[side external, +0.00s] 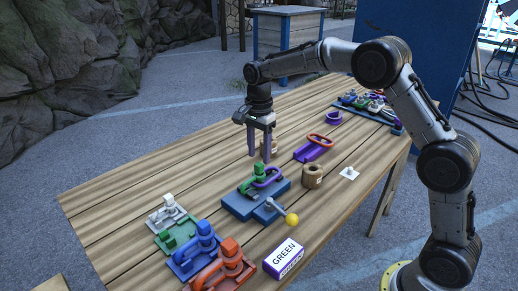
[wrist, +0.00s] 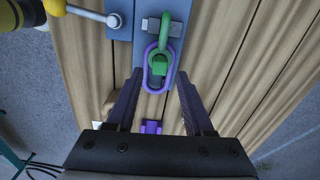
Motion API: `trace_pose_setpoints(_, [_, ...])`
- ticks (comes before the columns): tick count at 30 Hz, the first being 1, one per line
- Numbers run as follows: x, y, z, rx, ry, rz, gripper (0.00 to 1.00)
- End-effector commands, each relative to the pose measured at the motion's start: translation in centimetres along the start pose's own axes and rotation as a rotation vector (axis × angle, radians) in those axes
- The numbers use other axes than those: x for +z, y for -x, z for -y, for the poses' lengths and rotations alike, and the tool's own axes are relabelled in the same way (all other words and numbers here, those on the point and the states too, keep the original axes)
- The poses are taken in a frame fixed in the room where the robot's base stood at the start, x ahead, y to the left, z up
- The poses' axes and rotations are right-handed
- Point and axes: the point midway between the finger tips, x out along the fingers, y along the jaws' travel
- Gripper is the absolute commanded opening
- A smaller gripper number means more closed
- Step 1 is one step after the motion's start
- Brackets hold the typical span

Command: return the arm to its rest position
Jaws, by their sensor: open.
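My gripper (side external: 261,155) is open and points down over the middle of the wooden table, with nothing seen between its fingers. In the wrist view its two dark purple fingers (wrist: 160,76) stand apart. A blue fixture (side external: 240,205) sits nearer the camera than my gripper. It carries a green part (side external: 247,187) and a purple oval link (side external: 268,176). In the wrist view the green part (wrist: 168,45) and purple link (wrist: 152,66) look looped together, ahead of the fingertips. A lever with a yellow ball (side external: 292,219) projects from the fixture.
A box marked GREEN (side external: 284,258) and several coloured clamp-like parts (side external: 195,243) occupy the near end. A brown spool (side external: 312,176), a purple piece with an orange loop (side external: 314,150) and a white tag (side external: 349,173) lie to the right. The table's left side (side external: 130,185) is clear.

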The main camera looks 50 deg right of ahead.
Motion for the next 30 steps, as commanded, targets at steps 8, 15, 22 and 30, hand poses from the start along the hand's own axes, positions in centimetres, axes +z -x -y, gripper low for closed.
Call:
trace_pose_setpoints(8, [0.0, -1.6, -0.1, 0.002, 0.001, 0.0, 0.53])
trace_pose_setpoints(15, [0.0, -2.9, 0.0, 0.003, 0.001, 0.0, 0.53])
trace_pose_setpoints(22, [0.0, -3.7, 0.0, 0.002, 0.001, 0.0, 0.53])
trace_pose_setpoints(30, [0.0, -3.8, 0.0, 0.001, 0.001, 0.0, 0.49])
